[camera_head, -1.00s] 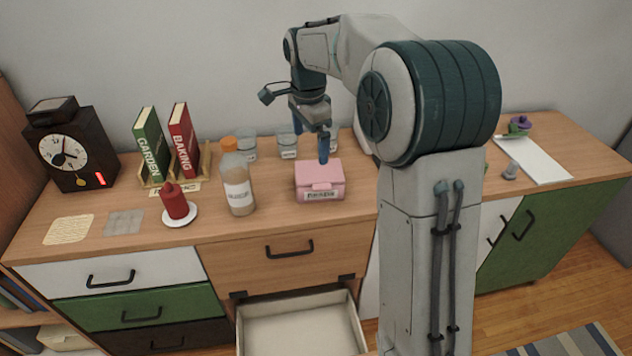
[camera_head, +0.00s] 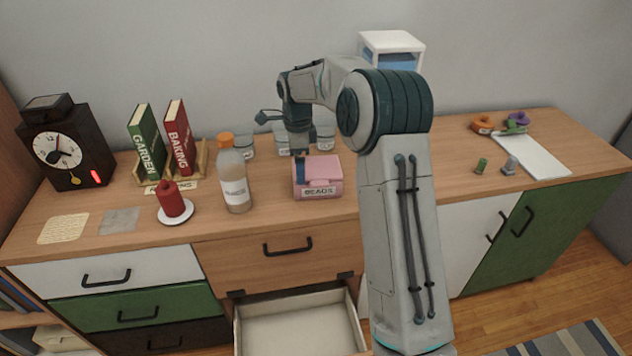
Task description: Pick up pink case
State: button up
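The pink case (camera_head: 322,172) is a small closed box with a "BEADS" label on its front. It sits on the wooden cabinet top, right of the bottle. My gripper (camera_head: 300,168) is low at the case, pointing down, with a blue finger against or just in front of its left part. The other finger is hidden, so I cannot tell the gap between them or whether they touch the case.
A bottle with an orange cap (camera_head: 235,175) stands close to the left. Several glass jars (camera_head: 325,137) stand behind the case. A red candle (camera_head: 172,200) is farther left. An open drawer (camera_head: 298,325) juts out below. The counter in front of the case is clear.

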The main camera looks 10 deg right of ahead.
jog(key=shift+w+a+f, duration=0.1)
jog(key=shift+f, duration=2.55)
jog(key=c, duration=0.7)
jog(key=shift+c, duration=0.2)
jog(key=shift+r, duration=0.15)
